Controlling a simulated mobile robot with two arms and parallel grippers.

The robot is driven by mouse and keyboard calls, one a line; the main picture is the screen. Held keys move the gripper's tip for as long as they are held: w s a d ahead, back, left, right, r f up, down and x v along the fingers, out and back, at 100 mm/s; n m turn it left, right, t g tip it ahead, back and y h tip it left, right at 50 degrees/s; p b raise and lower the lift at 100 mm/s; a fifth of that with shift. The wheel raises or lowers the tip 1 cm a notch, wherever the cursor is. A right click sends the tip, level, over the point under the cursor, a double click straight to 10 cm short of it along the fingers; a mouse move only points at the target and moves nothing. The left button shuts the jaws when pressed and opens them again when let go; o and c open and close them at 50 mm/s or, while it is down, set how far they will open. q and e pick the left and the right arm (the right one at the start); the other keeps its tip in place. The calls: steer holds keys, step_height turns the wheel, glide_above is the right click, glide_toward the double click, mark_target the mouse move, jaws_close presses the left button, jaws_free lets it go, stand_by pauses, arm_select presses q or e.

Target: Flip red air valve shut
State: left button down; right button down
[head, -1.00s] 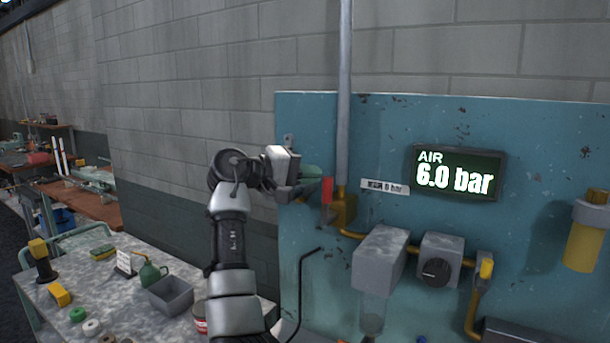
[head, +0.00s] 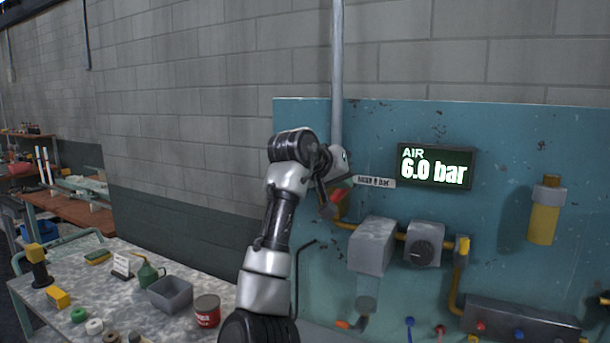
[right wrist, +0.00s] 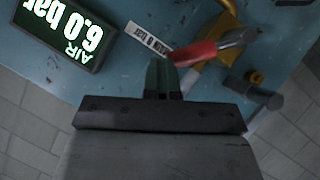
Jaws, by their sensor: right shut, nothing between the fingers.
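In the right wrist view the red handle (right wrist: 195,52) crosses in front of the yellow valve body (right wrist: 218,50). My right gripper (head: 345,183) is shut and empty, close at the handle's free end. Its green fingertips (right wrist: 161,66) sit at that end in the right wrist view; I cannot tell whether they touch. The air display (head: 436,167) reads 6.0 bar. My left gripper is out of view.
A grey vertical pipe (head: 337,70) rises above the valve. A grey filter box (head: 372,246) and a regulator knob box (head: 424,244) stand out from the panel at lower right. A bench at lower left holds a grey tray (head: 170,293) and a red can (head: 207,310).

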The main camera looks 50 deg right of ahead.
steer(key=shift+s+d+f+m+t+y+b, duration=0.25)
steer(key=shift+s+f+m+t+b, duration=0.3)
steer(key=shift+s+f, duration=0.1)
steer(key=shift+s+d+f+m+t+y+b, duration=0.25)
steer(key=shift+s+f+m+t+b, duration=0.15)
steer(key=shift+s+f+m+t, duration=0.2)
steer(key=shift+s+d+f+m+t+b, duration=0.1)
steer(key=shift+s+f+m+t+b, duration=0.25)
steer(key=shift+s+f+t+b, duration=0.25)
steer(key=shift+f, duration=0.35)
steer(key=shift+s+d+f+m+t+y+b, duration=0.1)
steer(key=shift+s+f+m+t+y+b, duration=0.1)
steer(key=shift+f+m+t+b, duration=0.3)
steer(key=shift+s+d+f+m+t+y+b, duration=0.1)
steer(key=shift+s+f+m+t+y+b, duration=0.15)
steer(key=shift+f+t+b, duration=0.25)
stand_by(1.6)
steer(key=shift+w, duration=0.1)
